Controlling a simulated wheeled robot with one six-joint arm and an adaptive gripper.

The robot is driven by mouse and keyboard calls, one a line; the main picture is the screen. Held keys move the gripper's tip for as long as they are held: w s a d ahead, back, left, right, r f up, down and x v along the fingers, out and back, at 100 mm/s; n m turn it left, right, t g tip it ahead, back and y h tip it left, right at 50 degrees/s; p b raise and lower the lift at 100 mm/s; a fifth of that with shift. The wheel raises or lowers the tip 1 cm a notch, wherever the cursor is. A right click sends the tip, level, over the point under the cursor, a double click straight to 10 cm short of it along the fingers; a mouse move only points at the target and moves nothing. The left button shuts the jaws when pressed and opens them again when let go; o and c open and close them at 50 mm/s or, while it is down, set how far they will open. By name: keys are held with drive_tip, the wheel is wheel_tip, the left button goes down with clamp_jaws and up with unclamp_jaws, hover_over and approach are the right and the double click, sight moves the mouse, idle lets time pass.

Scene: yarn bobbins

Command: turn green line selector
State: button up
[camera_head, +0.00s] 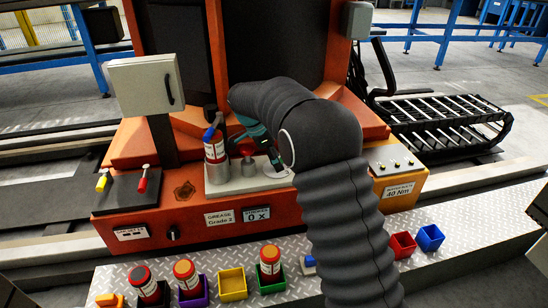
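I cannot make out a selector marked green. A small dark knob (173,233) is on the front of the orange machine at left. A black panel at left carries a yellow-handled lever (103,180) and a red-handled lever (143,180). A red piece (246,148) stands on the grey plate at centre. My gripper (262,153) is over this plate, beside the red piece. My sleeved arm hides much of the gripper, so I cannot tell whether it is open or shut, or touching anything.
A 40 Nm box (400,178) is at right. Bottles and coloured bins, including a yellow bin (232,284), line the metal ledge (210,256). A grey box (146,85) stands at left.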

drive_tip(key=shift+r, duration=0.15)
drive_tip(key=shift+w+r, duration=0.1)
drive_tip(key=shift+r, duration=0.45)
wheel_tip(320, 180, up, 9)
idle(0.3)
drive_tip(key=s+d+r+n+t+y+p, duration=0.15)
drive_tip(key=s+d+r+n, duration=0.25)
drive_tip(key=s+d+r, duration=0.4)
drive_tip(key=s+d+r+n+y+p, duration=0.15)
drive_tip(key=s+d+r+n, duration=0.35)
drive_tip(key=s, duration=0.5)
drive_tip(key=s+d+f+n+t+p, duration=0.1)
drive_tip(key=s+d+f+n, duration=0.2)
drive_tip(key=s, duration=0.7)
drive_tip(key=s+d+f+n+t+y+p, duration=0.1)
drive_tip(key=s+d+f+n+t+p, duration=0.1)
drive_tip(key=s, duration=0.7)
drive_tip(key=shift+s+d+f+n, duration=0.4)
drive_tip(key=shift+d+f+n, duration=0.15)
drive_tip(key=shift+d, duration=0.35)
